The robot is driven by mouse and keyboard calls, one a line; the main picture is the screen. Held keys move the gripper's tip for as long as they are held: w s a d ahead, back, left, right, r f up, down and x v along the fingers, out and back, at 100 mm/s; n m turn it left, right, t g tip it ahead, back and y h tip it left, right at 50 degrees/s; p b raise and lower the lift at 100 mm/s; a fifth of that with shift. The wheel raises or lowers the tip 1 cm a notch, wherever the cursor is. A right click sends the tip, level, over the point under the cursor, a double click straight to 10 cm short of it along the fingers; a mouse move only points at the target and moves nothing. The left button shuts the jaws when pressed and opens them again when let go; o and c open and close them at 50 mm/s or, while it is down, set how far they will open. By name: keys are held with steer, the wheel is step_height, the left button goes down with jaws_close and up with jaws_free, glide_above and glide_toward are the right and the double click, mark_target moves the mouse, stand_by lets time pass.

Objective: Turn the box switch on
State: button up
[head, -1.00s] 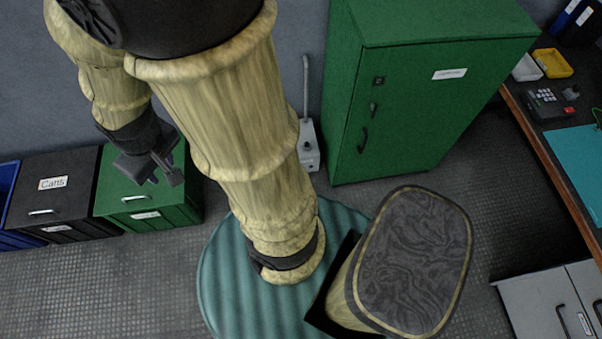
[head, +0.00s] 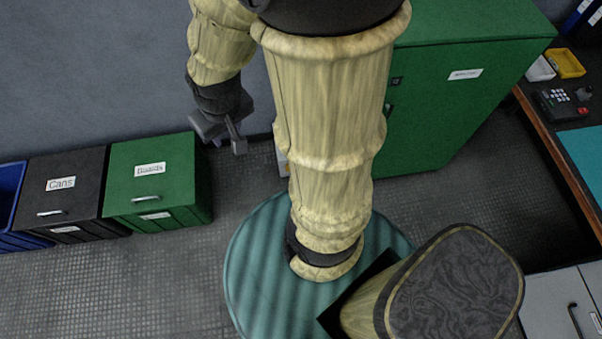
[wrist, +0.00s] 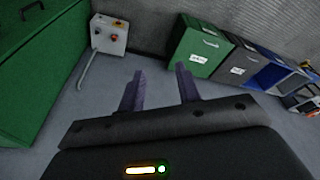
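The box switch (wrist: 109,34) is a small pale grey box at the upper left of the wrist view, with a red button, an orange-red knob and a grey pipe running from it. In the head view my arm hides nearly all of it; only a sliver (head: 283,165) shows at the arm's left edge. Its on or off state is too small to tell. My gripper (wrist: 160,72) is open and empty, its two dark fingers apart. In the head view my gripper (head: 226,137) hangs left of the box, clear of everything.
A green cabinet (head: 440,115) stands close beside the box switch. Along the wall at left are a green bin (head: 155,180), a black Cans bin (head: 62,190) and a blue bin (head: 8,205). A workbench edge (head: 560,150) is at right.

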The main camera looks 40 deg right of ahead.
steer(key=w+d+f+n+t+b, duration=0.15)
steer(key=w+d+f+b, duration=0.4)
steer(key=f+b, duration=0.8)
steer(key=w+d+f+t+b, duration=0.3)
steer(key=w+d+f+b, duration=0.25)
steer(key=f, duration=1.55)
steer(key=w+d+f+n+t+b, duration=0.15)
steer(key=w+d+f+b, duration=0.4)
steer(key=f+b, duration=0.85)
steer(key=s+d+f+m+t+h+b, duration=0.2)
steer(key=f+b, duration=0.6)
steer(key=f, duration=0.6)
steer(key=s+d+f+m+t+h+b, duration=0.2)
steer(key=s+f+b, duration=0.4)
steer(key=f, duration=0.9)
steer(key=s+d+f+m+t+h+b, duration=0.2)
steer(key=f+b, duration=0.8)
steer(key=f, duration=0.5)
steer(key=s+d+m+h, duration=0.1)
steer(key=s+m+h, duration=0.1)
steer(key=m+h, duration=0.1)
steer(key=shift+d+f+t+h, duration=0.25)
steer(key=shift+d+t+h, duration=0.05)
steer(key=shift+d, duration=0.05)
